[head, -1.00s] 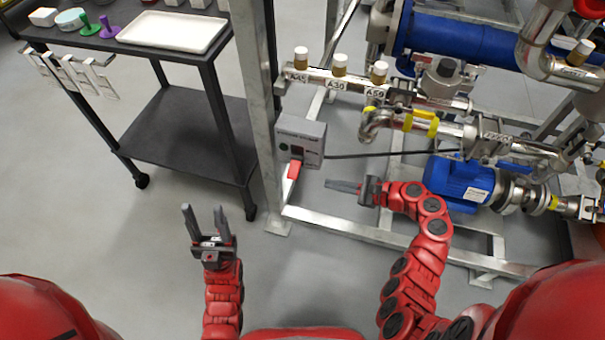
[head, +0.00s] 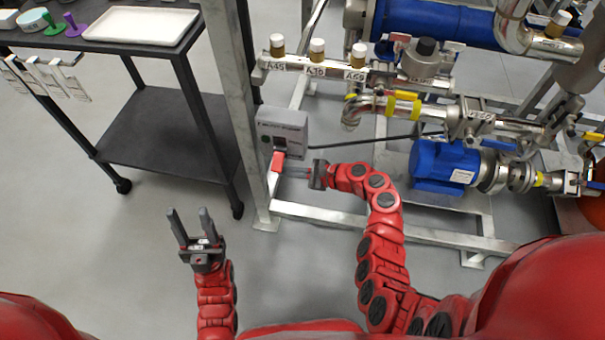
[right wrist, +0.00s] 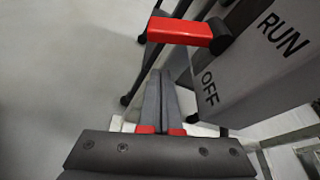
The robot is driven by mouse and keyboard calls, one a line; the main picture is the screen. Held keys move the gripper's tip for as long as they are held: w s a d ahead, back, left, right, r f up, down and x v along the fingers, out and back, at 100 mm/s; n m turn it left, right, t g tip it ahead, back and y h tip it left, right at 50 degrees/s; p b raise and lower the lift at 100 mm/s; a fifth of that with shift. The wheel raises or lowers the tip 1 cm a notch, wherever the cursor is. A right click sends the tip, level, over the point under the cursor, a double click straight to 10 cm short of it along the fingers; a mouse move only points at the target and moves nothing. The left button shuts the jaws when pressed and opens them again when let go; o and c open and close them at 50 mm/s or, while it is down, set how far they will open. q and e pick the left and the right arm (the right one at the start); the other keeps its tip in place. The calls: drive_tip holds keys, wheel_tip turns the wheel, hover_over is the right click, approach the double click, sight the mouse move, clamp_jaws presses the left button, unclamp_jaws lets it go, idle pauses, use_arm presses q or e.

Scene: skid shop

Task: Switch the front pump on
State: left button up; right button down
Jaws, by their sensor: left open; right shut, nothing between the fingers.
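The front pump, a blue motor (head: 445,163), sits low in the steel frame. A grey switch box (head: 282,128) is on the frame post, with a black cable running right. Its red lever (head: 278,161) hangs at its lower front. In the right wrist view the red lever (right wrist: 180,32) juts left from a dark pivot, with OFF (right wrist: 210,88) and RUN (right wrist: 283,35) printed on the box. My right gripper (head: 290,172) is shut and empty, close to the lever; contact is unclear. Its fingers (right wrist: 160,78) point toward the lever. My left gripper (head: 190,220) is open and empty, above the floor.
A dark cart (head: 165,135) with a white tray (head: 140,25) stands at the left. The steel post (head: 235,90) rises beside the box. Pipes with labelled valves (head: 315,65) run above the pump. The floor (head: 130,240) around my left gripper is clear.

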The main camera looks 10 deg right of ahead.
sight(278, 161)
drive_tip(key=shift+s+a+r, duration=0.1)
drive_tip(key=shift+s+r, duration=0.15)
drive_tip(key=shift+r, duration=0.4)
drive_tip(key=shift+s+d+r, duration=0.1)
drive_tip(key=shift+s+r, duration=0.1)
drive_tip(key=shift+r, duration=0.4)
drive_tip(key=shift+s+a+r, duration=0.1)
drive_tip(key=shift+s+r, duration=0.15)
drive_tip(key=shift+r, duration=0.4)
